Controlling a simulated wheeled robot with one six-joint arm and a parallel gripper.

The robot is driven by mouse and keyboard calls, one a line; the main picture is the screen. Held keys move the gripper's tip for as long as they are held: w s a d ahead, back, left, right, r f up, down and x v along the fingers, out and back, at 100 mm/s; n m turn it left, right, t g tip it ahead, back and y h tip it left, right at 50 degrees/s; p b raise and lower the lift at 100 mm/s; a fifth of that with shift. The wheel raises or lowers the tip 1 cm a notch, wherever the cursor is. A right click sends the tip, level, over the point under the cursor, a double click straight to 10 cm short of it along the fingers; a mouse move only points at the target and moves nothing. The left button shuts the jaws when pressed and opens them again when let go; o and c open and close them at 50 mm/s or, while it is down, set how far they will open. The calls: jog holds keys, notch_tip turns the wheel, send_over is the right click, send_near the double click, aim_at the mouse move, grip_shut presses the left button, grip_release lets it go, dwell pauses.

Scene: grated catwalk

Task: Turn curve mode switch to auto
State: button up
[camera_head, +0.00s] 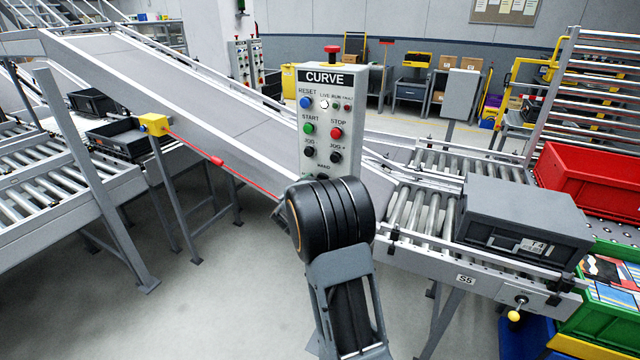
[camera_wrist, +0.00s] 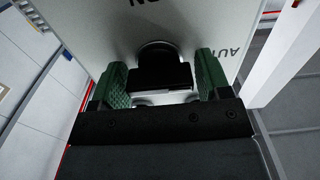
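The grey control box labelled CURVE (camera_head: 330,110) stands upright in the middle of the head view, with buttons, lamps and a red mushroom button on top. My black wrist and arm cover its lower part, so the mode switch is hidden there. In the wrist view, a black switch knob (camera_wrist: 160,72) sticks out from the light panel, with partly cut-off lettering reading AUT at its right. My gripper (camera_wrist: 160,80) has its green pads either side of this knob, apart and close to it. Firm contact is not visible. The knob's pointer direction is unclear.
A sloping conveyor (camera_head: 200,100) runs behind the box. A roller conveyor with a grey tote (camera_head: 520,220) lies to the right, near a red bin (camera_head: 590,180). A red pull cord (camera_head: 245,175) stretches at the left. Open floor (camera_head: 190,300) shows at lower left.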

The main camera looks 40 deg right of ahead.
jog(key=shift+o, duration=1.4)
jog(key=b+v, duration=0.2)
jog(key=v, duration=1.2)
jog(key=shift+d+f, duration=0.1)
